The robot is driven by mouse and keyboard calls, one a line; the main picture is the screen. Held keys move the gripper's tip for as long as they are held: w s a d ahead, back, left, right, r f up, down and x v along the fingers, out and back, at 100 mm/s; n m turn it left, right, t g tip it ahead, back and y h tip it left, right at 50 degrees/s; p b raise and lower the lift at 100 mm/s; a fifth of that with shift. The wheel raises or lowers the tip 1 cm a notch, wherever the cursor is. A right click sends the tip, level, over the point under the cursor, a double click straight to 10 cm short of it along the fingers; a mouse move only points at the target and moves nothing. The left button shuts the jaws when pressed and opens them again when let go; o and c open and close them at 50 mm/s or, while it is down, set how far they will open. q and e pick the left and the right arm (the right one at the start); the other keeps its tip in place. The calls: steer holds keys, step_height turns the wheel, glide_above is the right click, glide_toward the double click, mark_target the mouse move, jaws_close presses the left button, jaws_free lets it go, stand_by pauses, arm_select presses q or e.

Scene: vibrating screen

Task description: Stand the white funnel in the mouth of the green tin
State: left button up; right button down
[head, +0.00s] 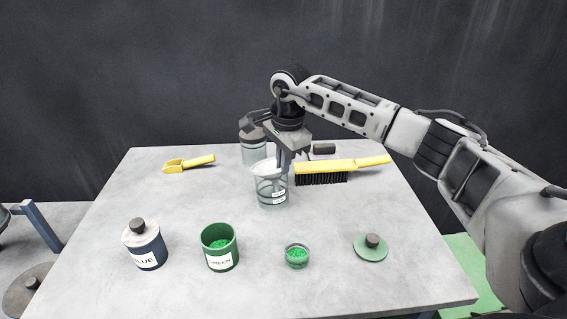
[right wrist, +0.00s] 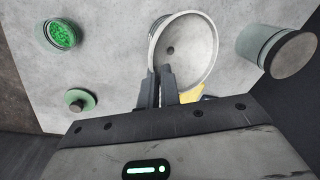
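The white funnel (head: 264,168) sits in the top of a labelled glass beaker (head: 272,191) near the middle of the table. My right gripper (head: 284,163) reaches down at its right side. In the right wrist view the fingers (right wrist: 160,88) are close together on the rim of the funnel (right wrist: 190,45), with the wall between them. The green tin (head: 220,248) stands upright and open at the front, left of and nearer than the beaker, with green granules inside. My left gripper is not in view.
A blue tin with lid (head: 145,245) stands left of the green tin. A dish of green granules (head: 297,256) and a green lid (head: 371,247) lie to its right. A yellow brush (head: 335,169), yellow scoop (head: 188,163) and grey-lidded jar (head: 252,147) are farther back.

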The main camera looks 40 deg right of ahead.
steer(key=shift+s+r+p, duration=0.1)
steer(key=shift+r+p, duration=0.3)
steer(key=shift+r, duration=0.2)
steer(key=shift+r+p, duration=0.7)
steer(key=shift+r, duration=0.25)
steer(key=shift+r+p, duration=1.25)
steer(key=shift+r, duration=0.6)
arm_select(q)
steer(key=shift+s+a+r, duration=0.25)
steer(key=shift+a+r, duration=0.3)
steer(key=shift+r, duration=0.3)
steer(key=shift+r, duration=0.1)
